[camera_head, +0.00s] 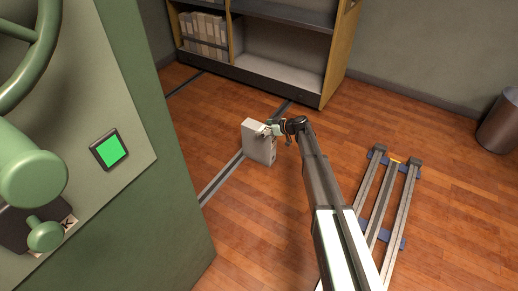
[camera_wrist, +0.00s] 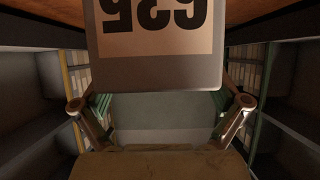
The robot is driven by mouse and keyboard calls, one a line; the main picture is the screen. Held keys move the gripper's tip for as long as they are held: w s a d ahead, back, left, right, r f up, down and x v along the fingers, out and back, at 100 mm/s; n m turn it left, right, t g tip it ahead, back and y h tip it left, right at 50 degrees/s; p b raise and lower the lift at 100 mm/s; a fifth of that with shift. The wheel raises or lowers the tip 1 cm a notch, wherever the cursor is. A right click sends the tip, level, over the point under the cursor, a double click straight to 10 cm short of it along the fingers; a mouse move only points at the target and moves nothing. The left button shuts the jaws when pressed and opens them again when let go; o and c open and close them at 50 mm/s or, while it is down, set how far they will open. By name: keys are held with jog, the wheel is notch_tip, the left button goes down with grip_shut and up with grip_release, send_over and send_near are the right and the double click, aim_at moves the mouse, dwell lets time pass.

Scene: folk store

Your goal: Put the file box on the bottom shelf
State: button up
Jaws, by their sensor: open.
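The file box (camera_head: 262,150) is pale grey and stands upright, apparently on the wooden floor beside a floor rail, in the head view. In the wrist view the file box (camera_wrist: 150,72) fills the top middle, with a label whose dark digits appear upside down. My gripper (camera_head: 264,131) is at the upper part of the box. In the wrist view my gripper (camera_wrist: 160,106) is open, with a finger on each side of the box; contact cannot be told. The bottom shelf (camera_head: 285,72) of the rack at the back has a bare right bay.
Several similar boxes (camera_head: 205,50) fill part of the lower left bay, beyond a yellow divider. A green machine (camera_head: 160,200) blocks the left foreground. A low metal frame (camera_head: 377,200) lies on the floor at right, and a bin (camera_head: 498,122) stands farther right.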

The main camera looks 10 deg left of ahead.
jog(key=b+x, duration=0.1)
jog(key=x, duration=0.2)
jog(key=shift+w, duration=0.1)
grip_shut()
jog(key=shift+r, duration=0.2)
